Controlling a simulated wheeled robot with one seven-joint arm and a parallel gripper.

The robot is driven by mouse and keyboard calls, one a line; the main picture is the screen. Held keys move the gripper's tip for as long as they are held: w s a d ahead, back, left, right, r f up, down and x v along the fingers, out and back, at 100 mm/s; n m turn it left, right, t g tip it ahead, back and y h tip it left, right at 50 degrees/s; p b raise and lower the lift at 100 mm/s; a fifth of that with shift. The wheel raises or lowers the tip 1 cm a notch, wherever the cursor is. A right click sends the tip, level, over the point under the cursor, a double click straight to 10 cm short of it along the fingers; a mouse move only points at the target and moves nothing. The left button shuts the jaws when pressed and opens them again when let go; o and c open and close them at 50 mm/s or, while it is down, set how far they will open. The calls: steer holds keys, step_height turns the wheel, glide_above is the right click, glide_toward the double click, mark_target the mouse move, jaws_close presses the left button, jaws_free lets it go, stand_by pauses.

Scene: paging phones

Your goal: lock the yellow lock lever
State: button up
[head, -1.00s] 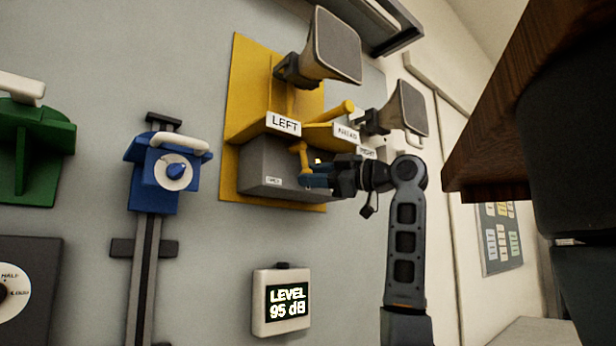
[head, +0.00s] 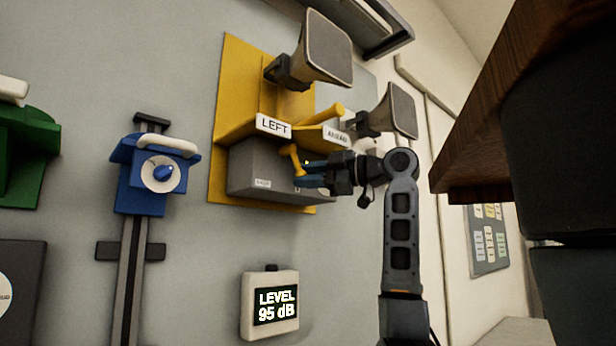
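The yellow lock lever (head: 291,154) sticks out from the front of the grey box (head: 255,170) under the yellow horn bracket (head: 240,90). It is a short, tilted handle with a thicker top. My gripper (head: 304,174) comes in from the right, with its fingertips at the lever's lower right side. The two bluish fingers show apart, one above the other, with a gap between them. I cannot tell whether they touch the lever. The lever's lower end is partly hidden by the fingers. A small label on the box's front is too small to read surely.
A longer yellow handle (head: 325,114) sits above, between the LEFT (head: 273,126) and AHEAD (head: 337,136) signs. Two horns (head: 327,48) (head: 401,110) jut out near my arm. A blue slider unit (head: 155,175) is left. A LEVEL 95 dB display (head: 270,303) is below. Wooden furniture (head: 480,130) overhangs at right.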

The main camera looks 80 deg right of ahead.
steer(key=o, duration=0.4)
steer(key=shift+a, duration=0.2)
steer(key=shift+o, duration=0.2)
steer(key=s+b, duration=0.1)
steer(key=s, duration=0.6)
steer(key=shift+s+a, duration=0.35)
steer(key=shift+a, duration=0.1)
steer(key=shift+f, duration=0.15)
